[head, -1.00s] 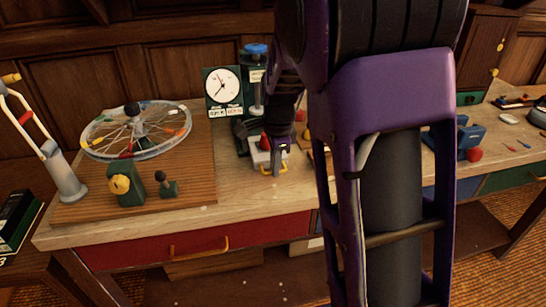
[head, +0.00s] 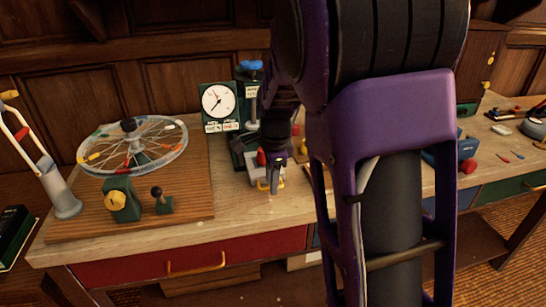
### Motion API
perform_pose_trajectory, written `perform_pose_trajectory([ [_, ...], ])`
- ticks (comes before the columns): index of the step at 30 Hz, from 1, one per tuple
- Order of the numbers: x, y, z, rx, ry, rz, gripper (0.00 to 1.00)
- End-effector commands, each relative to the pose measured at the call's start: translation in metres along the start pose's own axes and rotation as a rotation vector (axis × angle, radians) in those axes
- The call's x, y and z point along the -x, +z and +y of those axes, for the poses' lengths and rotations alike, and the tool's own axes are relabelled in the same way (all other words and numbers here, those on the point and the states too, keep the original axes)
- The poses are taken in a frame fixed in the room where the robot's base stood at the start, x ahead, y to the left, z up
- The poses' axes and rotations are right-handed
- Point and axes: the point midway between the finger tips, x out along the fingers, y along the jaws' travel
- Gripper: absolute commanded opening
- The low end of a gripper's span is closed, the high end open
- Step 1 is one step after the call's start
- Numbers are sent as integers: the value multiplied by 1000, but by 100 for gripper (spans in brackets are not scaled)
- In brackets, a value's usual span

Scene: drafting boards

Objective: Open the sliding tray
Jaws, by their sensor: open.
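A small pale grey tray-like block (head: 257,173) with a yellow handle at its front stands on the workbench, at the foot of a dark green stand with a blue knob. I take it to be the sliding tray, and how far out it is I cannot tell. My gripper (head: 274,181) reaches down from my purple and black arm to the handle. It is open, with its fingertips at or just in front of the handle. Whether they touch it I cannot tell. My wrist hides part of the tray and stand.
A dial gauge (head: 217,102) stands behind the tray. A spoked wheel (head: 132,146) on a wooden board is at left. A red drawer (head: 150,262) lies below the bench edge. A blue tool (head: 468,149) is at right. My arm blocks the centre right.

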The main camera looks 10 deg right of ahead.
Motion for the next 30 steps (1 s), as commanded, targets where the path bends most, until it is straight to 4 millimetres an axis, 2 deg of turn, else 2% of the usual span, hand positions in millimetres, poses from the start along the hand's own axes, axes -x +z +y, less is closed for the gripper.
perform_pose_trajectory([
  [12,98,0,-2,0,-8,-1,42],
  [18,139,0,-1,-1,-6,0,42],
  [24,162,0,-1,0,-4,0,42],
  [30,168,0,0,0,-2,1,42],
])
